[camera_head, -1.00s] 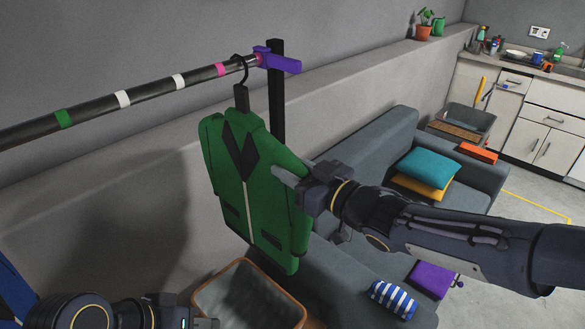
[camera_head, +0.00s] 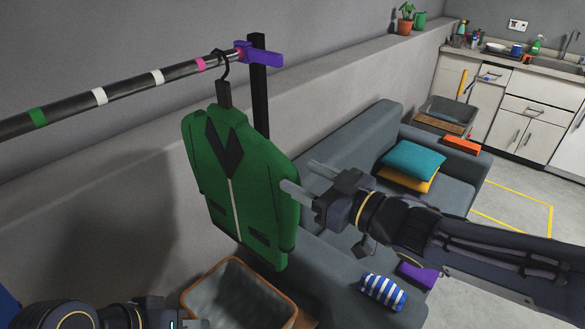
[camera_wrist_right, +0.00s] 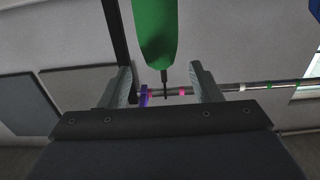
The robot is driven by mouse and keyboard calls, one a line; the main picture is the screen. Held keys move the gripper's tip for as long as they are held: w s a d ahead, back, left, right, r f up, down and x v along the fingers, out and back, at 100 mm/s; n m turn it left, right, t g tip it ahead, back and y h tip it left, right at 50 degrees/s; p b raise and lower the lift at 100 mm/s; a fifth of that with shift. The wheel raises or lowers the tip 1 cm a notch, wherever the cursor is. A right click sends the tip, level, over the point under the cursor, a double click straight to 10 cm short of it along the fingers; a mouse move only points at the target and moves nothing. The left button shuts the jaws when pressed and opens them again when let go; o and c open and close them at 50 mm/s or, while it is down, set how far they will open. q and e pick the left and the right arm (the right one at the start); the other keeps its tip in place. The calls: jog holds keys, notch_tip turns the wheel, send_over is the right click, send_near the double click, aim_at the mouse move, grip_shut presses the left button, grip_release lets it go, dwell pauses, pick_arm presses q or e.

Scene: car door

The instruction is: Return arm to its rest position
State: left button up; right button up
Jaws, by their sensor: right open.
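My right gripper (camera_head: 303,178) is open and empty, just right of the green jacket (camera_head: 238,190) in the head view. Its two fingers also show apart in the right wrist view (camera_wrist_right: 164,88), with part of the jacket (camera_wrist_right: 155,35) beyond them. The jacket hangs upright from a black hanger (camera_head: 224,85) hooked on the dark rail (camera_head: 120,90) near its right end. My left arm shows at the bottom left, with a finger of its gripper (camera_head: 195,323) at the bottom edge. Whether the left gripper is open is hidden.
A wooden-rimmed basket (camera_head: 232,262) stands below the jacket. A grey sofa (camera_head: 330,150) with teal (camera_head: 412,160) and yellow (camera_head: 425,185) cushions lies behind my right arm. Open floor (camera_head: 500,225) lies to the right.

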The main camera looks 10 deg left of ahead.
jog(key=s+d+f+m+t+h, duration=0.1)
jog(key=d+f+m+t+h, duration=0.25)
jog(key=d+m+h, duration=1.05)
jog(key=s+d+f+g+y, duration=0.1)
jog(key=s+d+f+g, duration=0.1)
jog(key=s, duration=0.5)
jog(key=s+d+f+g+y, duration=0.1)
jog(key=s+d+f+g, duration=0.2)
jog(key=s+d+f, duration=0.1)
jog(key=s+d+f+n+g, duration=0.1)
jog(key=s+d+f+g, duration=0.2)
jog(key=s, duration=0.6)
notch_tip(320, 180, down, 2)
jog(key=shift+s+d+f+y, duration=0.15)
jog(key=shift+s+f+y, duration=0.1)
jog(key=shift+s+y, duration=0.15)
